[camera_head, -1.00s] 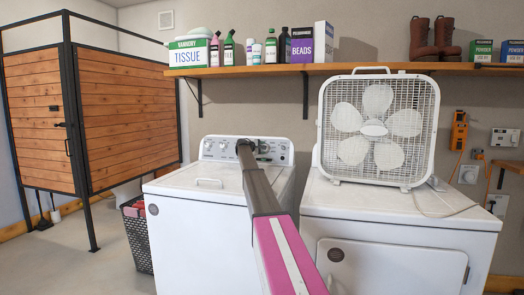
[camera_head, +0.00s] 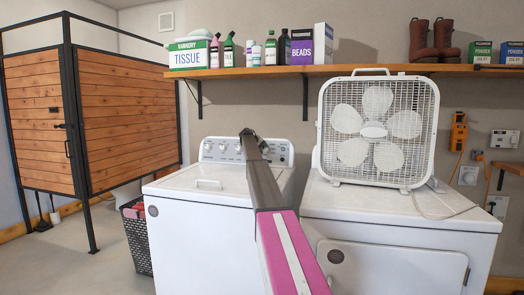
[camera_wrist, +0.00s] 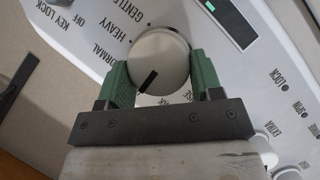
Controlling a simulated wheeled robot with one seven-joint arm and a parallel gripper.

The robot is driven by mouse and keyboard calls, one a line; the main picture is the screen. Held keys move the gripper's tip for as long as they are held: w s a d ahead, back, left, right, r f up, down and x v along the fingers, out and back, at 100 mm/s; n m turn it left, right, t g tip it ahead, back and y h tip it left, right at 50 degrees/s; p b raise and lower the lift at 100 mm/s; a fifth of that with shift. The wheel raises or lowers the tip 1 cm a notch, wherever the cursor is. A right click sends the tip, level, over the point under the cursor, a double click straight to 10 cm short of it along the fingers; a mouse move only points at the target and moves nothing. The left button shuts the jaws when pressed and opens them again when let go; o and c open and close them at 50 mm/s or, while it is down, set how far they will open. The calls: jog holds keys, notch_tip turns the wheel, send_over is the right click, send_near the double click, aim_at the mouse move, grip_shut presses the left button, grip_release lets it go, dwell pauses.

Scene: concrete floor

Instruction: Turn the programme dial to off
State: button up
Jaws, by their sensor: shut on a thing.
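The programme dial (camera_wrist: 158,60) is a round pale knob with a black pointer mark, on the washer's white control panel (camera_wrist: 60,30) in the wrist view. My gripper (camera_wrist: 162,78) has its green finger pads on either side of the dial, shut on it. The pointer faces lower left in that view, toward the left finger. Printed words OFF, NORMAL, HEAVY and GENTLE lie to the left and upper left. I cannot tell which setting the pointer meets. In the head view my gripper reaches the panel of the white washer (camera_head: 205,240), and my arm hides the dial.
A dryer (camera_head: 400,225) stands right of the washer with a box fan (camera_head: 378,130) on top. A wooden shelf (camera_head: 350,70) with bottles and boxes runs above. A dark basket (camera_head: 137,240) stands left of the washer. More small knobs lie at lower right in the wrist view.

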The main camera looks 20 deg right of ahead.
jog(key=shift+m+y, duration=0.3)
jog(key=shift+m, duration=0.1)
dwell(0.3)
jog(key=o, duration=0.9)
jog(key=v, duration=1)
jog(key=shift+s+a+r, duration=0.2)
jog(key=shift+a, duration=0.1)
